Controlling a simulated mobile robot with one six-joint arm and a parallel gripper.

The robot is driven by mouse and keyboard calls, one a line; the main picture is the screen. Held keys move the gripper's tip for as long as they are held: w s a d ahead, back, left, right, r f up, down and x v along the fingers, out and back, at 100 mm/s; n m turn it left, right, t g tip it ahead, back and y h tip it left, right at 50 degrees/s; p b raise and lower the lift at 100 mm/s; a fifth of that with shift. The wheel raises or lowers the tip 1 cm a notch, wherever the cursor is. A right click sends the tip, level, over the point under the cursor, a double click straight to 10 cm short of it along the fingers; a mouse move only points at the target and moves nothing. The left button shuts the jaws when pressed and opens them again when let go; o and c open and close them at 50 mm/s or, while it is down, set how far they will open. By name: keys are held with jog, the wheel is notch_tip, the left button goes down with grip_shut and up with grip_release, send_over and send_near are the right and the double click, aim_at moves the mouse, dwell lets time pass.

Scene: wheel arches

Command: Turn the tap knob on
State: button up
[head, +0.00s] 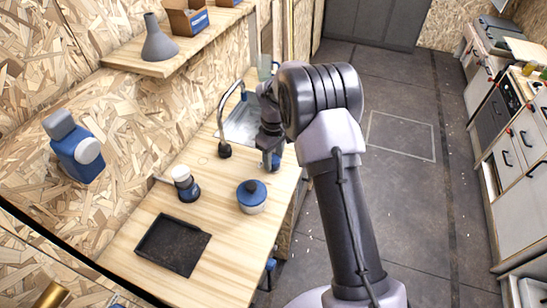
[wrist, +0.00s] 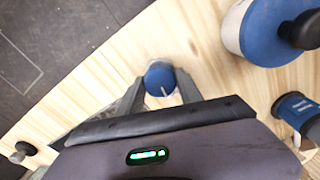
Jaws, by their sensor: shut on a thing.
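The tap knob (wrist: 160,77) is a round blue knob with a white line on its top, in the middle of the wrist view, on the wooden worktop (wrist: 100,75). My gripper (wrist: 159,87) has its two grey fingers on either side of the knob and is shut on it. In the head view my gripper (head: 271,160) points down at the worktop near the sink, and the arm hides part of this spot. The curved metal tap (head: 233,97) rises over the sink (head: 242,127), left of my gripper. I cannot see any water flowing.
A blue-lidded jar (head: 252,199) stands just in front of my gripper. A dark blue and white container (head: 184,180) and a black tray (head: 172,245) are further left. A shelf above holds a grey funnel (head: 158,43) and a box. Open floor lies to the right.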

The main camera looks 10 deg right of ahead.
aim_at(273, 159)
jog(key=m, duration=0.8)
jog(key=m+b, duration=0.1)
jog(key=m, duration=0.3)
jog(key=shift+m+b, duration=0.4)
jog(key=shift+m, duration=1.7)
jog(key=shift+r+m, duration=0.1)
jog(key=shift+m, duration=0.2)
jog(key=o, duration=1.4)
jog(key=shift+c, duration=0.2)
notch_tip(273, 159, up, 17)
jog(key=p, duration=0.5)
jog(key=shift+r, duration=0.15)
jog(key=shift+r, duration=0.1)
